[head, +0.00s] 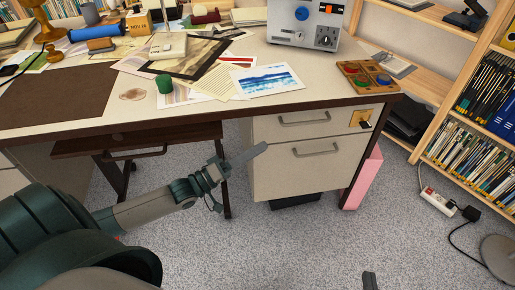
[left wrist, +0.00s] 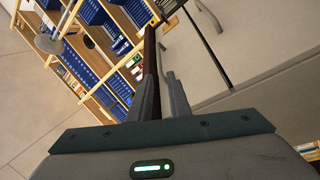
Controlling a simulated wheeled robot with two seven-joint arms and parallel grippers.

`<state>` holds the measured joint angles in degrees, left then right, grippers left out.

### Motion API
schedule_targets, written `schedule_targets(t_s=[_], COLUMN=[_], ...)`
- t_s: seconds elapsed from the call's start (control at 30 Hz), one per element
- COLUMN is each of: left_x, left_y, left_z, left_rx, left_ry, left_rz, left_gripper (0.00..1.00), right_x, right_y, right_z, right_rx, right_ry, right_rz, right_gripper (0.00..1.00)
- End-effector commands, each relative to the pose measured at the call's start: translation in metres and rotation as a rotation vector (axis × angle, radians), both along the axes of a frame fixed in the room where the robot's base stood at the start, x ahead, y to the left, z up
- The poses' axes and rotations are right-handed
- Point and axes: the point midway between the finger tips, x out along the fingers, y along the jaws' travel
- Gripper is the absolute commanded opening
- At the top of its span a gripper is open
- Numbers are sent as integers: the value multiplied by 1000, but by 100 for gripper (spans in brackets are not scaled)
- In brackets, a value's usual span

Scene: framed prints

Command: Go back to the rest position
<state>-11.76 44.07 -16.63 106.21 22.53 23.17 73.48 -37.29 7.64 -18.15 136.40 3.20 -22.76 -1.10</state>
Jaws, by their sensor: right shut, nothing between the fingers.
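My left gripper (head: 248,157) is held in the air in front of the desk's drawer cabinet, with its grey fingers pointing toward it. In the left wrist view its two fingers (left wrist: 161,78) stand a little apart, with a dark brown strip of the background showing between them. Nothing is visibly held. My right gripper (head: 370,281) shows only as a small grey fingertip at the bottom edge of the head view. It is shut and empty over the carpet, and the rest of that arm is out of view.
The desk (head: 215,114) carries prints, including a blue seascape print (head: 268,81), and a grey instrument box (head: 305,22). Its drawer cabinet (head: 300,172) stands close to my left gripper. A bookshelf (head: 430,110), power strip (head: 437,202) and pink panel (head: 363,178) are at right. Carpet is free in front.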

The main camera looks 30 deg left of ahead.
Motion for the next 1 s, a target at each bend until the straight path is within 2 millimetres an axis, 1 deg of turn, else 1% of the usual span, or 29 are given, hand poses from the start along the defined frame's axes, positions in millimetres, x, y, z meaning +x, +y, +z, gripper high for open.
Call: schedule_targets(t_s=[0.27,0.37,0.43,0.47,0.57,0.67,0.73,0.8,0.9,1.0], left_x=[0,-4,-10,-13,-29,-52,-71,-90,-113,-129], left_y=[-1,-7,-17,-23,-49,-84,-110,-135,-162,-179], left_z=[-1,-4,-10,-13,-27,-41,-49,-54,-57,-57], left_rx=[2,13,37,50,121,224,314,412,548,652], left_ry=[1,2,4,4,7,8,4,2,-5,-8], left_rz=[0,3,8,11,26,44,59,73,90,100], left_gripper=[17,17,17,17,17,17,17,17,17,17], right_x=[0,0,0,0,0,0,0,0,0,0], right_y=[1,1,1,1,1,1,1,1,1,1], right_z=[-1,-1,-1,-1,0,0,0,0,0,0], right_rx=[2,1,1,1,2,1,1,1,1,1], right_ry=[3,3,3,3,2,1,1,1,0,0], right_rz=[0,1,1,1,1,1,1,1,1,1], right_gripper=[0,0,0,0,0,0,0,0,0,0])
